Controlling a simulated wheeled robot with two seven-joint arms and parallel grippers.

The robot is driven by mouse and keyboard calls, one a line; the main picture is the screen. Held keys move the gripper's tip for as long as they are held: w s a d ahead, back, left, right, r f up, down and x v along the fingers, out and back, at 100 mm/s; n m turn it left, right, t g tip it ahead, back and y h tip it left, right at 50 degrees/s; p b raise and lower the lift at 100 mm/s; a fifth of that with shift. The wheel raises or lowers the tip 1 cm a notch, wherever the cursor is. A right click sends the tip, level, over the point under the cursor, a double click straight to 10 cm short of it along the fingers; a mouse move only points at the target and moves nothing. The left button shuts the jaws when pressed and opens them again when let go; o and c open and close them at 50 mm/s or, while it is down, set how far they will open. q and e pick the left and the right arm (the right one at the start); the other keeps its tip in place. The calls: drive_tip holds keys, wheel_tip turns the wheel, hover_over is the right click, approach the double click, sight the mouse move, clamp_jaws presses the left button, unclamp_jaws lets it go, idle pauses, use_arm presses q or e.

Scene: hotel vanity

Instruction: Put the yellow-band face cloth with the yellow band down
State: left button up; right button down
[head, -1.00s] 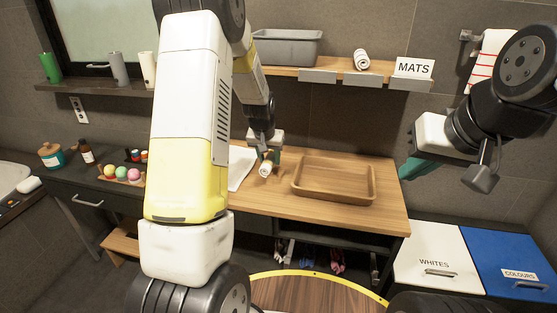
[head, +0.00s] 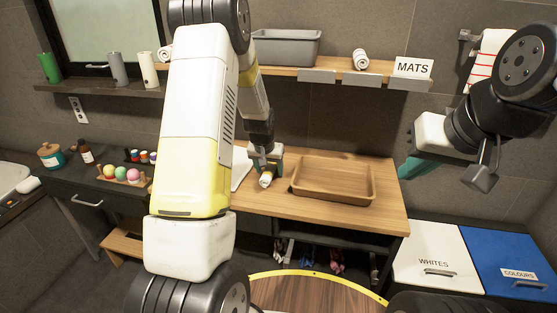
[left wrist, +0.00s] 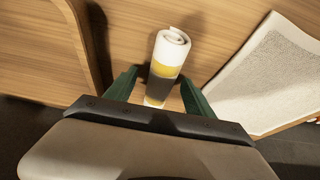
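The yellow-band face cloth (head: 265,181) is a small white roll on the wooden counter (head: 300,212), left of the wooden tray. In the left wrist view the roll (left wrist: 171,50) shows its coiled end and yellow band, part of it in dark shadow. My left gripper (head: 267,165) is low over the counter. Its green fingers (left wrist: 160,85) stand apart on either side of the roll, with a clear gap on the left; the right finger is close to it, and contact is unclear. My right gripper (head: 408,168) is off to the right, away from the cloth; its finger opening is hidden.
The wooden tray (head: 333,196) is empty. A white mat (left wrist: 265,75) lies on the cloth's other side. A shelf above holds a grey bin (head: 285,48), another rolled cloth (head: 361,60) and a MATS sign (head: 413,68). WHITES (head: 433,262) and COLOURS (head: 518,273) hampers stand right.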

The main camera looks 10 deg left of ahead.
use_arm(q)
drive_tip(key=s+d+r+t+h, duration=0.1)
drive_tip(key=s+r, duration=0.8)
drive_tip(key=r, duration=0.3)
drive_tip(key=s+d+r, duration=0.1)
drive_tip(key=s+r, duration=0.8)
drive_tip(key=r, duration=0.3)
drive_tip(key=s+d+r, duration=0.1)
drive_tip(key=s, duration=0.6)
drive_tip(key=s+d+r+h, duration=0.1)
drive_tip(key=s+r, duration=0.1)
drive_tip(key=s, duration=0.6)
drive_tip(key=shift+d+t, duration=0.25)
drive_tip(key=shift+t, duration=0.15)
